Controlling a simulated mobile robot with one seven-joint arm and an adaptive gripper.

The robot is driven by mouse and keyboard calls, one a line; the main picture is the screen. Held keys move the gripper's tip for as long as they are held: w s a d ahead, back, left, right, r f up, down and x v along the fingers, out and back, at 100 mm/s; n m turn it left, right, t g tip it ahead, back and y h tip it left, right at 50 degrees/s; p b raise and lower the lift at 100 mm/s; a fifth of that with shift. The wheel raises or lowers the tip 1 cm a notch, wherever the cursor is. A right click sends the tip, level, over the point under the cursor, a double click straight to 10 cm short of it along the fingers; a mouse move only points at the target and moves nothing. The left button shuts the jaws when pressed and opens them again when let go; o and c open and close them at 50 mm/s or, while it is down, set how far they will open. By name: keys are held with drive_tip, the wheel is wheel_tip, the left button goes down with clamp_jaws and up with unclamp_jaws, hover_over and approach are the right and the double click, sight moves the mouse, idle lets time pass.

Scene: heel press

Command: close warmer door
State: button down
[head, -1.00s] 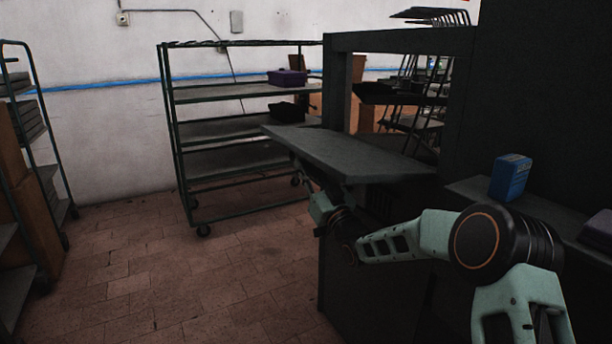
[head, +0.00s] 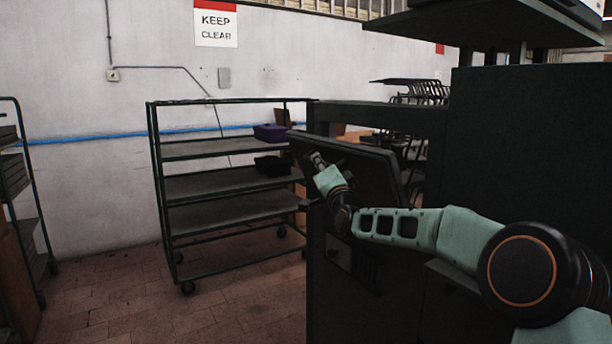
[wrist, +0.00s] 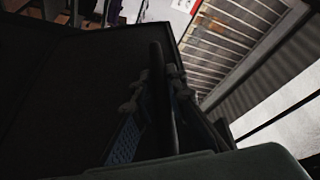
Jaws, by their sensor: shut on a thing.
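The warmer door (head: 368,168) is a dark flat panel. In the head view it stands tilted steeply up in front of the dark warmer (head: 375,116), short of upright, with a gap behind its top edge. My gripper (head: 318,160) is at the door's outer face, near its left top edge. In the wrist view my gripper (wrist: 158,88) has its two fingers shut on a dark bar (wrist: 157,100), which looks like the door handle. The door also shows in the wrist view as a dark panel (wrist: 75,90). The exact contact is dark and hard to see.
A green shelf rack (head: 220,185) on wheels stands left of the warmer, holding a purple box (head: 270,133). Another rack (head: 30,215) is at the far left. Tiled floor (head: 110,295) between them is clear. A tall dark unit (head: 530,150) stands at right.

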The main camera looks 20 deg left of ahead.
sight(363, 154)
drive_tip(key=w+d+r+m+p, duration=0.1)
drive_tip(key=w, duration=0.1)
drive_tip(key=w+d+r+m+h+p, duration=0.1)
drive_tip(key=w+d+r+m, duration=0.1)
drive_tip(key=w+d+r+m+p, duration=0.1)
drive_tip(key=w+d+r+p, duration=0.1)
drive_tip(key=shift+d+m+h, duration=0.1)
drive_tip(key=shift+m+h, duration=0.3)
drive_tip(key=shift+w+d+m+g+p, duration=0.3)
drive_tip(key=shift+w+d, duration=0.05)
drive_tip(key=shift+w, duration=0.15)
drive_tip(key=shift+w+d, duration=0.15)
drive_tip(key=shift+d, duration=0.1)
drive_tip(key=shift+r, duration=0.15)
drive_tip(key=c, duration=2)
unclamp_jaws()
drive_tip(key=shift+w, duration=0.15)
drive_tip(key=shift+o, duration=0.3)
drive_tip(key=shift+f, duration=0.25)
drive_tip(key=shift+v, duration=6.05)
drive_tip(key=shift+r, duration=0.2)
